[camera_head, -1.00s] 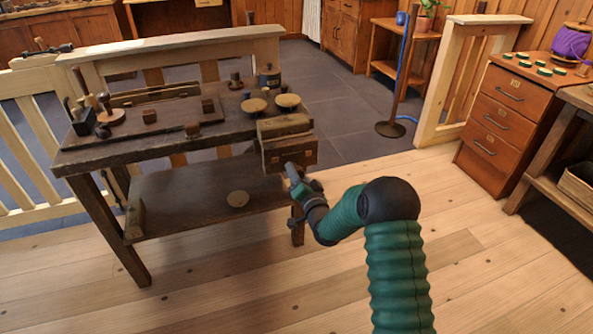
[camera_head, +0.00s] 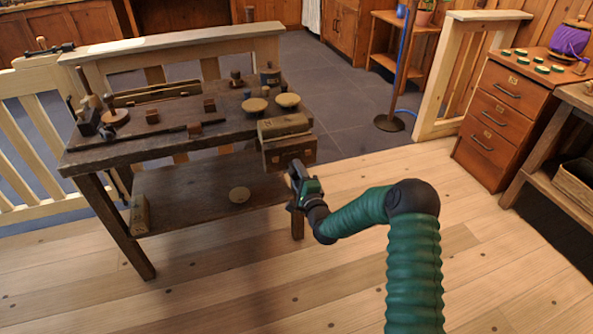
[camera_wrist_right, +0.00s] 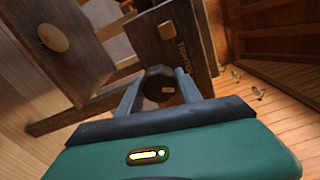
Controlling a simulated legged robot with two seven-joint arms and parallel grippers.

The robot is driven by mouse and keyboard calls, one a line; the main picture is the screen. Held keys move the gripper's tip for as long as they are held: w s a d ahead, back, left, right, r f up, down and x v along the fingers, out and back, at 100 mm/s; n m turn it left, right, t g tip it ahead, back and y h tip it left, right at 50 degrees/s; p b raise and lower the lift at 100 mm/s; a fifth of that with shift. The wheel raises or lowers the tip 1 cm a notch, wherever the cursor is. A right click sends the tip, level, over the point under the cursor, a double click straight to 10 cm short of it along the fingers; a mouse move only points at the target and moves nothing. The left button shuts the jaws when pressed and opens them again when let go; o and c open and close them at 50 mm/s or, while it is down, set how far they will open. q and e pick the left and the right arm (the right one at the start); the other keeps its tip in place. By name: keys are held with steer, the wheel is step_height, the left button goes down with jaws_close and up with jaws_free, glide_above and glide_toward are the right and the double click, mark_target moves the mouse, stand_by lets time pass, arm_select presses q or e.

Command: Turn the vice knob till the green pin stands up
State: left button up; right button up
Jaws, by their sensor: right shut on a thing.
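The wooden vice (camera_head: 288,150) is on the near right corner of the dark workbench, and its jaw also shows in the right wrist view (camera_wrist_right: 170,50). A dark, faceted vice knob (camera_wrist_right: 158,83) with a small pale mark sits in front of the jaw. My right gripper (camera_head: 294,178) is at the vice's front, with its two fingers on either side of the knob in the right wrist view (camera_wrist_right: 158,92), shut on it. In the head view the gripper hides the knob. I cannot make out a green pin. My left gripper is out of view.
The workbench top (camera_head: 140,148) holds small blocks, round discs and tools. A drawer cabinet (camera_head: 500,115) stands at the right.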

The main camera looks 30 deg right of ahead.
steer(key=shift+s+f+m+p, duration=0.1)
steer(key=shift+f+m+p, duration=0.15)
steer(key=shift+m, duration=0.55)
steer(key=shift+s+f+m+p, duration=0.15)
steer(key=shift+f+m, duration=0.15)
steer(key=shift+m, duration=0.5)
steer(key=o, duration=1.1)
steer(key=shift+o, duration=1.3)
steer(key=shift+w+d, duration=0.1)
steer(key=shift+r, duration=0.15)
steer(key=shift+r, duration=0.1)
steer(key=p+v, duration=0.4)
steer(key=v, duration=1.2)
steer(key=shift+s, duration=0.35)
